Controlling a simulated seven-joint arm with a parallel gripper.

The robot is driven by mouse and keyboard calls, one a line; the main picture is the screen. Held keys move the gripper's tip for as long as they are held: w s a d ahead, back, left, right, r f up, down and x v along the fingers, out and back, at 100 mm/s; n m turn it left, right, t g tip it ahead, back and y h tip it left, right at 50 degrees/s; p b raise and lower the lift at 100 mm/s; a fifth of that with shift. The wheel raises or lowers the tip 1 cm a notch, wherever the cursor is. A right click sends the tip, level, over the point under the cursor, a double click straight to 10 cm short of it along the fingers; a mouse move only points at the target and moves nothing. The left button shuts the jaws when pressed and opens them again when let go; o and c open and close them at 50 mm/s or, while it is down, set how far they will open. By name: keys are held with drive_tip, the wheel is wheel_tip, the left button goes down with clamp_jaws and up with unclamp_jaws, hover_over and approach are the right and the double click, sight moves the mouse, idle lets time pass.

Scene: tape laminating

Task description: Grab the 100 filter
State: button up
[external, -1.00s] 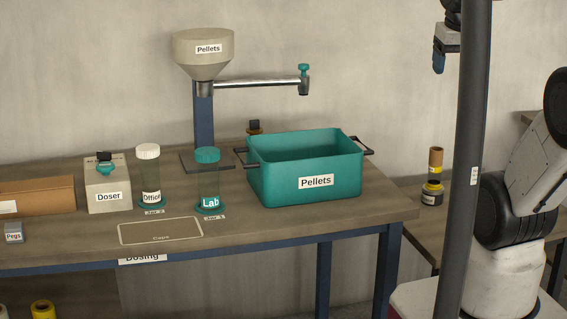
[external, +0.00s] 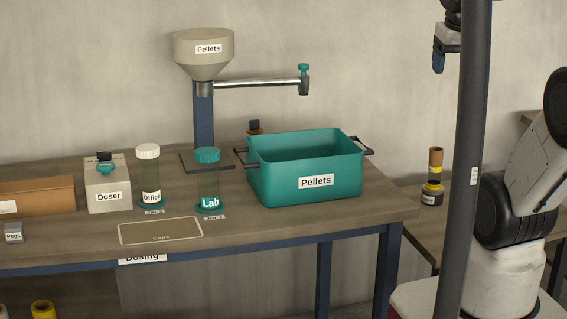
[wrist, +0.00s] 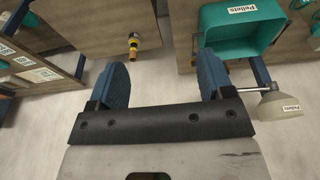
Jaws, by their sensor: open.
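No label reading 100 can be made out in either view, so I cannot tell which thing is the 100 filter. A stacked cylinder (external: 432,178) with a brown top, a yellow label and a dark lower part stands on the side table at the right. It also seems to show as a small yellow, dark and orange piece in the wrist view (wrist: 133,45). My gripper (wrist: 163,82) has its two blue fingers wide apart with only floor between them. In the external view the gripper (external: 438,62) hangs high at the upper right, partly behind a dark post, well above the cylinder.
The dosing table (external: 380,208) carries a teal Pellets bin (external: 305,186), the Lab jar (external: 208,180), the Office jar (external: 149,178) and a Doser box (external: 107,195). A Pellets hopper (external: 203,55) stands behind. A dark post (external: 470,150) rises near my arm. Open floor lies below my gripper.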

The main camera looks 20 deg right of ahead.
drive_tip(key=shift+o, duration=0.4)
drive_tip(key=shift+w, duration=0.1)
drive_tip(key=w+a+f+m+g+y, duration=0.1)
drive_tip(key=w+a+f+m+y, duration=0.15)
drive_tip(key=w, duration=0.65)
drive_tip(key=w+a+f+m+g+y, duration=0.1)
drive_tip(key=w+f+m+g+y, duration=0.2)
drive_tip(key=w, duration=0.6)
drive_tip(key=w+a+f+m+y, duration=0.2)
drive_tip(key=w+f+m, duration=0.15)
drive_tip(key=w, duration=0.55)
drive_tip(key=w+d+f+m+t+y, duration=0.1)
drive_tip(key=w+f+m+y, duration=0.5)
drive_tip(key=w+f, duration=1.4)
drive_tip(key=w+m+t, duration=0.1)
drive_tip(key=m, duration=0.2)
drive_tip(key=shift+w+d+f+m, duration=0.15)
drive_tip(key=shift+d+f+m, duration=0.15)
drive_tip(key=shift+a, duration=0.1)
drive_tip(key=shift+x, duration=1.25)
